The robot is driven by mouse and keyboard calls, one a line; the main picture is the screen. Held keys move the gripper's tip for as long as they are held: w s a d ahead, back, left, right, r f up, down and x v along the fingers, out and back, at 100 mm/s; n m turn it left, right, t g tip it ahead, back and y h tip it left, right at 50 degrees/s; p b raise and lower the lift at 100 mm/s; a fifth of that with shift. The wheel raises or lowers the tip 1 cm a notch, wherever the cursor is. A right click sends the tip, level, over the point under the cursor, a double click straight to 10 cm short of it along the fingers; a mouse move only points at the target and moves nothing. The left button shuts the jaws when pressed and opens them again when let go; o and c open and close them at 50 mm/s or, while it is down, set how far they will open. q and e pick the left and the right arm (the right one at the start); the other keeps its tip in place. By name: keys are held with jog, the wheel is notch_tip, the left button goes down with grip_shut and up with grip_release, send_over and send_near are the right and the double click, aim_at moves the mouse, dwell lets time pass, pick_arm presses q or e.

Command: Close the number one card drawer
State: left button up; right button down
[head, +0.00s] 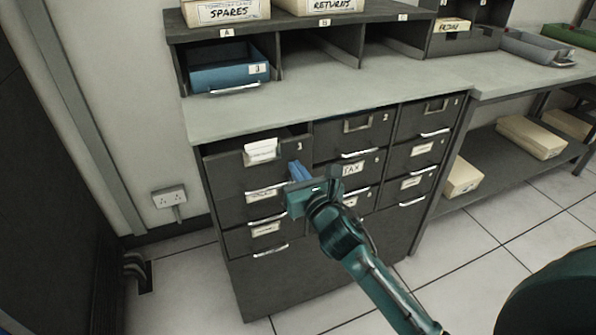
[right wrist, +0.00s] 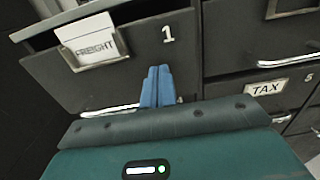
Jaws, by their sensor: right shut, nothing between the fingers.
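The number one card drawer (head: 226,173) is the top left drawer of the dark grey cabinet (head: 290,290). It stands partly pulled out, with a dark gap behind its front and a white FREIGHT card in its holder. In the right wrist view its front (right wrist: 130,82) shows the number 1 and a silver handle below. My right gripper (head: 298,172) is shut and empty, its blue fingers together at the right part of the drawer front. The fingers also show in the right wrist view (right wrist: 157,86); I cannot tell if they touch the front. My left gripper is not in view.
The other cabinet drawers, among them the TAX drawer (head: 352,171), look shut. A blue tray (head: 228,76) sits in pigeonhole A above the grey countertop (head: 300,95). A bench with boxes (head: 532,136) stands at right.

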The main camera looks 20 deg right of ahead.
aim_at(292, 158)
jog(key=w, duration=0.4)
jog(key=shift+r, duration=0.2)
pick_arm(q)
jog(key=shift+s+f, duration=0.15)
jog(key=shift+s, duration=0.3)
pick_arm(e)
jog(key=shift+r, duration=0.1)
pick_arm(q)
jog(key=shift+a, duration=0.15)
